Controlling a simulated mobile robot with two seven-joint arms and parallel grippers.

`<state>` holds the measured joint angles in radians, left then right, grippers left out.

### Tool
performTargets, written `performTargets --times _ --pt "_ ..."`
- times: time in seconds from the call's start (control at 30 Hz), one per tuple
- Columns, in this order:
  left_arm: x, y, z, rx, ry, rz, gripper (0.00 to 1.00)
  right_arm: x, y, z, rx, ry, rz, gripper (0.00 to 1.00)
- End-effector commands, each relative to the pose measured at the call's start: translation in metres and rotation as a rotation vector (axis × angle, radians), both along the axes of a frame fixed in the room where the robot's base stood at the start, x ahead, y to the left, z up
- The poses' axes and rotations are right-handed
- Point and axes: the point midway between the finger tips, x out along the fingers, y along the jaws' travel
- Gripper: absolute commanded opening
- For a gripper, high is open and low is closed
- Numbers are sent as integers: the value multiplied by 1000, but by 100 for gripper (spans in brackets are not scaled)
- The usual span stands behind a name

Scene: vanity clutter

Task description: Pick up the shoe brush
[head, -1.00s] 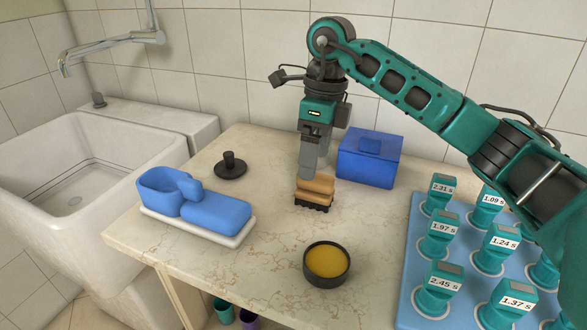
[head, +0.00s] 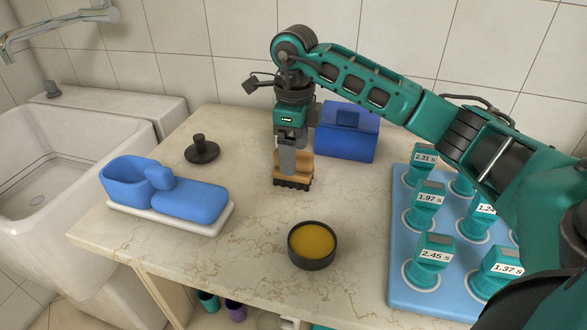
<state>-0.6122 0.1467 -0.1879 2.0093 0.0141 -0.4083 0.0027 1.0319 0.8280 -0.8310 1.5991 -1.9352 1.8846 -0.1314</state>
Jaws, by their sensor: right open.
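The shoe brush (head: 294,170) has a tan wooden body and dark bristles. It stands bristles-down on the marble counter (head: 215,255), in front of the blue box. My right gripper (head: 289,158) points straight down over the brush, with its grey fingers at the wooden body. The gripper is open, and the near finger hides part of the brush. I cannot tell whether the fingers touch the wood. My left gripper is not in view.
A round tin of yellow polish (head: 312,243) sits in front of the brush. A blue box (head: 347,137) stands close behind. A black knobbed lid (head: 201,150) and a blue holder on a white tray (head: 165,218) lie left. Labelled teal timers stand on a blue board (head: 405,286) at right.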

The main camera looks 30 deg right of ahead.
Motion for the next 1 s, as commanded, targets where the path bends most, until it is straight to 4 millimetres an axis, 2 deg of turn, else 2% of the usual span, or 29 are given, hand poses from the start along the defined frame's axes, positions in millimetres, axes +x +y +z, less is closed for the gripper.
performTargets --times 0.03,0.2,0.47,1.0 --pt "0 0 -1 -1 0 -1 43 1 0 -10 0 4 0 83" --pt "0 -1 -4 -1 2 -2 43 2 0 -34 0 4 -1 83" --pt "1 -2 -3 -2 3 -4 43 2 0 -38 1 1 0 83" --pt "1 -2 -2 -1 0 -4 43 2 0 -37 1 1 0 31"
